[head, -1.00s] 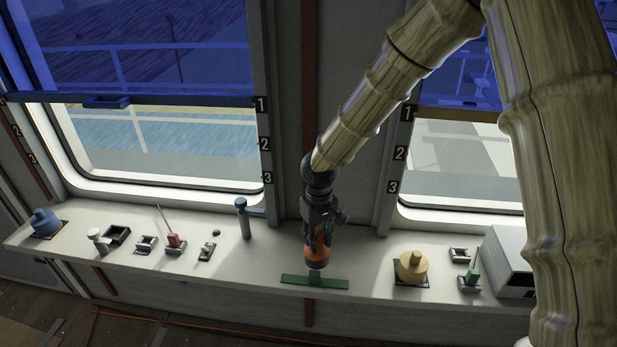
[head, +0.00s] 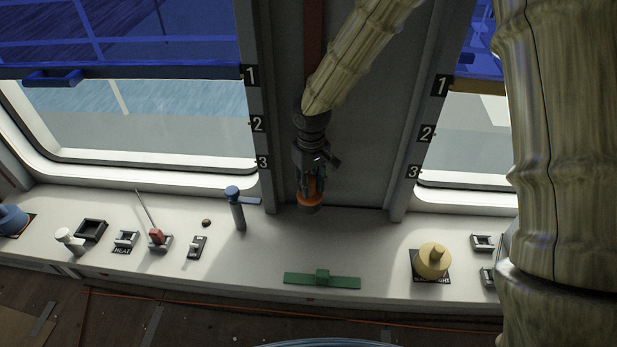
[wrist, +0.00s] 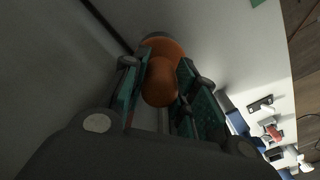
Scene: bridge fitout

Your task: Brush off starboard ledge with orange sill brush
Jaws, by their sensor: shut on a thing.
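My gripper (head: 311,185) is shut on the orange sill brush (head: 310,199). The brush hangs below the fingers, at the back of the ledge near the wall panel between the two windows. In the wrist view the rounded orange brush (wrist: 160,82) sits between the two green finger pads. I cannot tell whether its lower end touches the ledge. The white ledge (head: 375,235) runs under both windows. A dark speck (head: 206,223) lies on it left of the gripper.
A blue-handled post (head: 236,208) stands left of the gripper, and a yellow knob (head: 433,260) sits right. Several small switches line the left part. The ledge around the brush is clear.

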